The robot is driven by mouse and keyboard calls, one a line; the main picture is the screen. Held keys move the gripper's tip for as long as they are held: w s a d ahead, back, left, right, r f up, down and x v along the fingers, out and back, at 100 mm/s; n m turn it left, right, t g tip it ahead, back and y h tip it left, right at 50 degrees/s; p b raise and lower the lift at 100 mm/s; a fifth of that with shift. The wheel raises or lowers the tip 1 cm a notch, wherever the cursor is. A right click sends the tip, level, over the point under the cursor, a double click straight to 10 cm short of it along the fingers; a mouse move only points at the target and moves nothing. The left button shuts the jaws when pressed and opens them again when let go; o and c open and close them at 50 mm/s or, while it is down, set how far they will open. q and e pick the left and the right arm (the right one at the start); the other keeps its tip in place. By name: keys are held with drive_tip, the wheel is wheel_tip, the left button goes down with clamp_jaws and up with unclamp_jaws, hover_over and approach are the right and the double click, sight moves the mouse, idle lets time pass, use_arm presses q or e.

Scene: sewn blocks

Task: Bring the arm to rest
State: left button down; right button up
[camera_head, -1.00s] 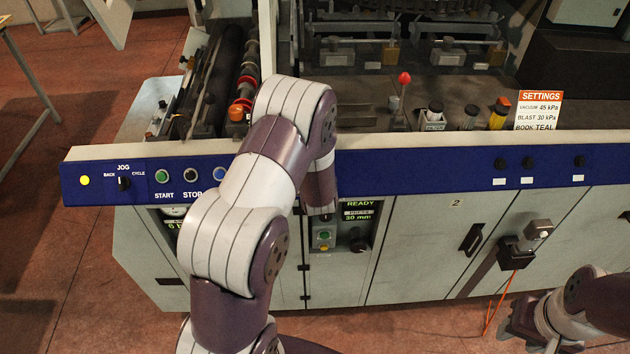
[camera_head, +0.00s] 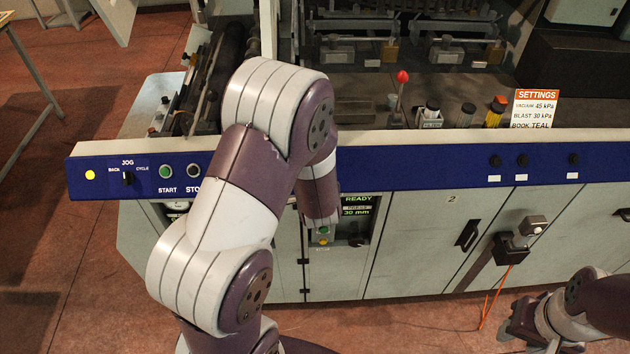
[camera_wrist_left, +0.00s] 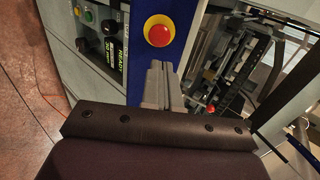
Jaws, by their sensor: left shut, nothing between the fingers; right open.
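My left arm (camera_head: 215,215) reaches up from the bottom of the head view and bends down in front of the machine's blue panel. Its gripper is hidden there behind the arm. In the left wrist view my left gripper (camera_wrist_left: 161,66) shows its two grey fingers pressed together, with nothing between them. The fingertips appear close to the blue panel, beside a red button with a yellow ring (camera_wrist_left: 158,31); I cannot tell whether they touch it. My right gripper (camera_head: 512,326) is low at the right of the head view, open and empty, in front of the machine's lower doors.
The blue control panel (camera_head: 420,166) runs along the machine's front, with START and STOP buttons at left. A red-knobbed lever (camera_head: 402,78) and a SETTINGS card (camera_head: 535,108) stand above it. A socket box (camera_head: 510,247) with an orange cable juts from a door. Open floor (camera_head: 60,260) lies left.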

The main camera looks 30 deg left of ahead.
use_arm(q)
drive_tip(key=s+d+n+g+h+b, duration=0.2)
drive_tip(key=s+d+n, duration=0.3)
drive_tip(key=s, duration=0.3)
drive_tip(key=s+d+n+g+h+b, duration=0.2)
drive_tip(key=s+d+n+g, duration=0.3)
drive_tip(key=s, duration=0.3)
drive_tip(key=shift+n+h, duration=0.6)
drive_tip(key=shift+n, duration=0.2)
use_arm(e)
drive_tip(key=f, duration=0.4)
drive_tip(key=shift+s+d, duration=0.2)
drive_tip(key=shift+s, duration=0.1)
use_arm(q)
drive_tip(key=shift+w, duration=0.15)
use_arm(e)
drive_tip(key=shift+w+f, duration=0.1)
drive_tip(key=shift+w, duration=0.1)
drive_tip(key=shift+s, duration=0.1)
